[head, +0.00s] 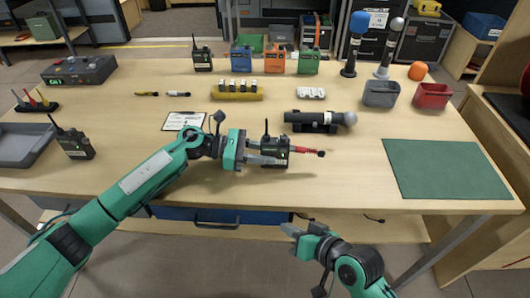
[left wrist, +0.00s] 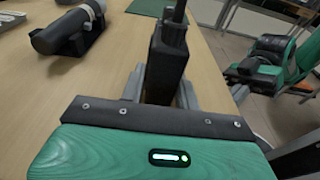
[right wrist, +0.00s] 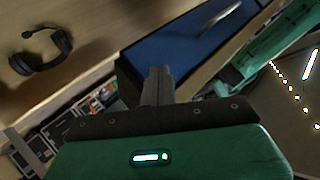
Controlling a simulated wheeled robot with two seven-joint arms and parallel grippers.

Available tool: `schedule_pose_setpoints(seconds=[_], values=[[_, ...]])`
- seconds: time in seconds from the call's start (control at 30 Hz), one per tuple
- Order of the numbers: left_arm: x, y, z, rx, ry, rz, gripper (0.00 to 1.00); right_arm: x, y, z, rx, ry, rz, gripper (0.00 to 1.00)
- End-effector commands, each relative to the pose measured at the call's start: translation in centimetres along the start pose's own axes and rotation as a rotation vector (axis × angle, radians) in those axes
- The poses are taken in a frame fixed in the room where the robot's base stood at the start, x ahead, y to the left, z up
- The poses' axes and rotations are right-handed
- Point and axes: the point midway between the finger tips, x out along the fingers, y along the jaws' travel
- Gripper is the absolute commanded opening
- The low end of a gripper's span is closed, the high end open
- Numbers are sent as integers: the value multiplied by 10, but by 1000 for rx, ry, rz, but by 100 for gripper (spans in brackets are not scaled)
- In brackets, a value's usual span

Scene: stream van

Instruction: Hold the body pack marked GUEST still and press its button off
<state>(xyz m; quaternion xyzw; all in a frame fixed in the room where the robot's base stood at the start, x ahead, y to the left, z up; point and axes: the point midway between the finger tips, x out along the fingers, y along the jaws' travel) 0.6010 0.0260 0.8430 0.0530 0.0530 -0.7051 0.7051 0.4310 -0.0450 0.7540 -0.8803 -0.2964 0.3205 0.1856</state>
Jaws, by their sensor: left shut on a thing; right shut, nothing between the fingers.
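A dark body pack (head: 274,150) with a short antenna stands near the front middle of the table. It also shows in the left wrist view (left wrist: 168,62). My left gripper (head: 268,157) is shut on this pack, a finger on either side. Its label is too small to read, and I cannot make out its button. My right gripper (head: 290,230) is in front of the table's front edge, lower than the top and apart from the pack. Its fingers are closed together and empty in the right wrist view (right wrist: 157,86).
A red, black-tipped thing (head: 307,150) lies just right of the pack. A microphone in a black cradle (head: 314,121) lies behind it. Another dark pack (head: 75,146) stands at left, a green mat (head: 444,168) lies at right. A blue drawer (head: 222,217) is under the top.

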Motion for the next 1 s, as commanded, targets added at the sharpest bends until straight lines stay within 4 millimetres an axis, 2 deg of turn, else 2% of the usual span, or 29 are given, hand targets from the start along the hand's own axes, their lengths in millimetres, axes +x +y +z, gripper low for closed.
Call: schedule_pose_setpoints(seconds=[0.03,0.1,0.2,0.27,0.4,0.57,1.0], values=[[0,0,0,0,0,0,6,-3,-18,-17,2,40,-55,0],[0,0,0,0,0,0,6,-9,-42,-37,12,88,-128,0],[0,0,0,0,0,0,6,-20,-67,-64,28,157,-204,0],[0,0,0,0,0,0,6,-26,-73,-80,32,204,-216,0],[0,0,0,0,0,0,6,-32,-69,-95,32,255,-193,0],[0,0,0,0,0,0,6,-32,-65,-104,29,274,-184,0],[0,0,0,0,0,0,6,3,-42,-142,28,274,-182,0]])
